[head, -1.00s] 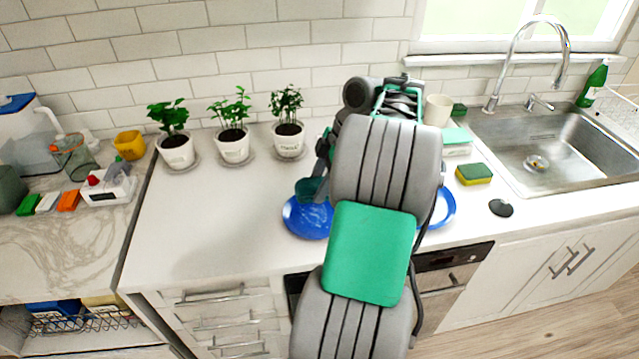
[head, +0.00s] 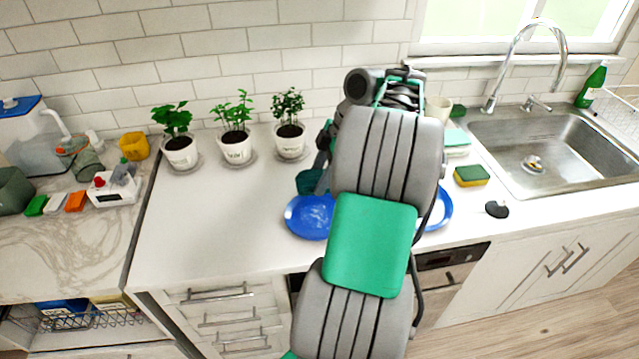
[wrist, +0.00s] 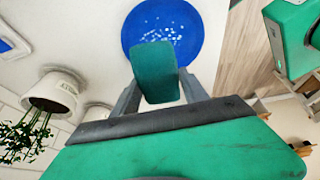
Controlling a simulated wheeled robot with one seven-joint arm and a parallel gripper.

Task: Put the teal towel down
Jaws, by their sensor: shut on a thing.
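The teal towel (wrist: 157,72) is a small dark teal folded piece between the fingers of my gripper (wrist: 158,88) in the wrist view. My gripper is shut on it. In the head view the towel (head: 307,183) shows just left of my arm, above the white counter (head: 220,225) and close to the blue plate (head: 308,218). In the wrist view the plate (wrist: 165,25) lies beyond the towel, which overlaps its near edge in the picture. I cannot tell how high the towel is above the counter. My arm hides the middle of the plate area in the head view.
Three potted plants (head: 236,148) stand along the back wall. A light teal and white stack (head: 457,143), a yellow-green sponge (head: 471,176) and the sink (head: 540,160) are to the right. The counter left of the plate is clear.

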